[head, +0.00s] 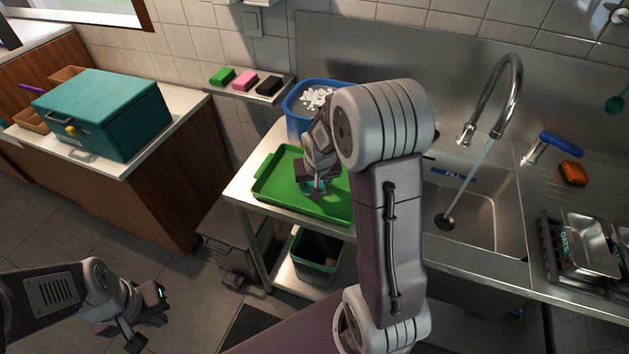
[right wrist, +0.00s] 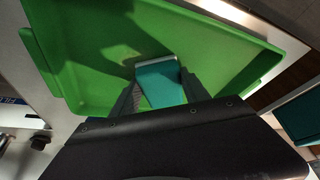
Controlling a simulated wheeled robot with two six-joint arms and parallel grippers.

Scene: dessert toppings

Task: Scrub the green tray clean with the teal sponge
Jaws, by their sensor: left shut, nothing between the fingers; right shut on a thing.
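The green tray (head: 283,194) lies flat on the steel counter left of the sink, and it fills much of the right wrist view (right wrist: 85,60). My right gripper (head: 316,190) is over the tray and shut on the teal sponge (head: 318,184). The sponge (right wrist: 160,82) shows between the fingers in the right wrist view, at or just above the tray floor; I cannot tell if it touches. My right arm hides the tray's right part in the head view. My left gripper (head: 150,318) is shut and empty, low over the floor at lower left.
A blue tub (head: 293,125) with white contents stands behind the tray. Running water falls from the faucet (head: 511,90) into the sink (head: 488,215). Green, pink and black sponges (head: 244,82) lie on a wall shelf. A teal box (head: 105,112) stands on the left counter. A bin (head: 314,262) sits below.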

